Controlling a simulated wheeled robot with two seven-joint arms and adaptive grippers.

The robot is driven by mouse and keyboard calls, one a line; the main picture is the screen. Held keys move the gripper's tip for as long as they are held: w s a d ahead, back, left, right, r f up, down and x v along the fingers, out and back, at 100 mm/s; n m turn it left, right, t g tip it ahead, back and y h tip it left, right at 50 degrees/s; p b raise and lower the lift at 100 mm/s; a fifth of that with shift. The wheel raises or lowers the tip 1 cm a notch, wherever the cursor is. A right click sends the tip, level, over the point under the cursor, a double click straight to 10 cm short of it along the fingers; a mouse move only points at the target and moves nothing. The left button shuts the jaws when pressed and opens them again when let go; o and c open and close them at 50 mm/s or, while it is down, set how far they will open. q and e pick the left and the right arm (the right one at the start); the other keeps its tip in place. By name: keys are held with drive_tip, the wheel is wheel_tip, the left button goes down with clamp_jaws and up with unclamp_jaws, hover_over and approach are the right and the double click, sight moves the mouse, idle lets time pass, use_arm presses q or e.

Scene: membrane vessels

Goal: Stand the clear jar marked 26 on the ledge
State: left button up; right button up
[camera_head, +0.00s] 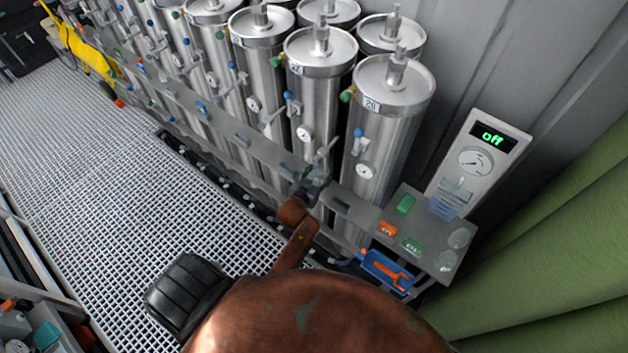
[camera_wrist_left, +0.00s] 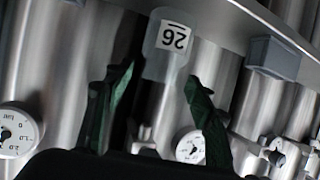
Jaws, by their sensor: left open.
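The clear jar (camera_wrist_left: 168,48) shows in the left wrist view with its black 26 on a white label upside down. It lies ahead of and between the fingertips of my left gripper (camera_wrist_left: 163,85), whose two dark green fingers are apart. In the head view the left gripper (camera_head: 318,178) is at the ledge (camera_head: 262,148), in front of the steel vessels; I cannot make out the jar there. The ledge also shows in the wrist view (camera_wrist_left: 240,20), close to the jar's upper end in the picture. Whether they touch is unclear. My right gripper is not in view.
Several steel vessels (camera_head: 385,125) with gauges stand behind the ledge. A grey block (camera_wrist_left: 275,58) is on the ledge beside the jar. A control panel reading off (camera_head: 475,165) and a small shelf with colored items (camera_head: 435,265) are right. Grating floor (camera_head: 130,170) is open left.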

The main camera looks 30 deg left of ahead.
use_arm(q)
drive_tip(key=v, duration=1.1)
drive_tip(key=shift+a+f, duration=0.1)
drive_tip(key=s+d+f+m+g+h+b, duration=0.15)
drive_tip(key=s+f, duration=0.25)
drive_tip(key=f, duration=0.8)
drive_tip(key=s+d+f+g, duration=0.1)
drive_tip(key=s+f+g, duration=0.3)
drive_tip(key=f, duration=0.8)
drive_tip(key=s+d+f+m+g+h, duration=0.15)
drive_tip(key=s+f, duration=0.35)
drive_tip(key=f, duration=0.8)
drive_tip(key=s+f+g, duration=0.1)
drive_tip(key=s+f, duration=0.5)
drive_tip(key=s, duration=0.5)
drive_tip(key=s+a+f+g+b, duration=0.1)
drive_tip(key=s+f+g, duration=0.1)
drive_tip(key=s+f, duration=0.5)
drive_tip(key=s+a+f+g, duration=0.1)
drive_tip(key=s+f, duration=0.5)
drive_tip(key=s, duration=0.8)
drive_tip(key=shift+s+f+m+g+y+b, duration=0.2)
drive_tip(key=shift+s+m+g+y+b, duration=0.15)
drive_tip(key=shift+g, duration=0.25)
